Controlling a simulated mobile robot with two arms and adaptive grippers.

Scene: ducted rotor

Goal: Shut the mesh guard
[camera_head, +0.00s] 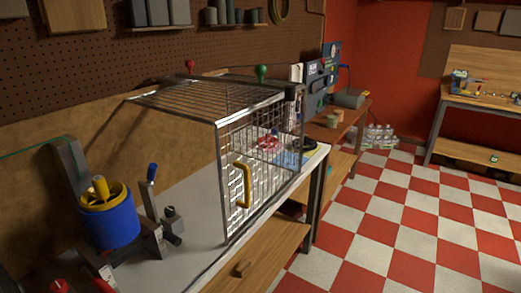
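The mesh guard (221,180) is a box-like cage of silvery wire mesh on the light bench, in the middle of the head view. Its top panel (205,98) lies roughly level, and an upright panel faces the aisle. A yellow handle (247,185) is fixed to that upright panel. A blue drum with a yellow hub (110,222), likely the ducted rotor, stands at lower left, outside the cage and apart from it. The side of the cage towards the drum looks open. Neither of my grippers is in view.
A clamp-like fixture with a blue-tipped lever (152,172) stands between drum and cage. Red (190,65) and green (262,72) knobs show above the guard. A wooden drawer (258,262) is below the bench top. The checkered floor (380,225) at right is clear.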

